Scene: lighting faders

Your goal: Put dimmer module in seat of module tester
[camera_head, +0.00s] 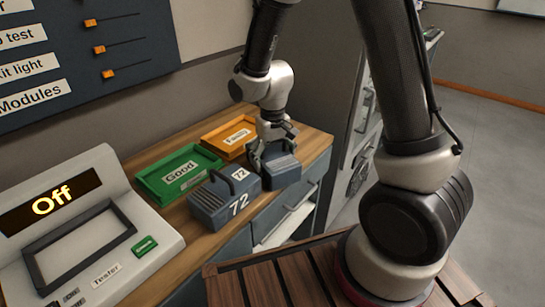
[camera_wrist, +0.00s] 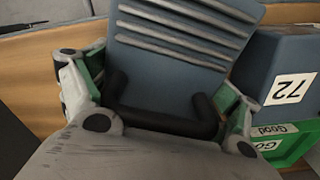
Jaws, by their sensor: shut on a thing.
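A blue-grey dimmer module (camera_head: 281,170) is under my gripper (camera_head: 266,148) near the right end of the bench. My gripper is shut on its black handle, seen in the wrist view with my gripper (camera_wrist: 165,112) around it. In that view the held module (camera_wrist: 180,65) shows pale ribs. I cannot tell whether it touches the bench. A second module (camera_head: 212,206), marked 72, stands beside it on the left, handle up. The module tester (camera_head: 150,232) is at the left, its display reading "Off". Its seat, a dark rectangular frame (camera_head: 38,276), looks empty.
A green tray (camera_head: 150,183) labelled "Good" and an orange tray (camera_head: 208,137) labelled "Faulty" lie at the back of the wooden bench (camera_head: 318,139). A fader panel (camera_head: 60,75) is on the wall. Bare bench lies between the tester and the second module.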

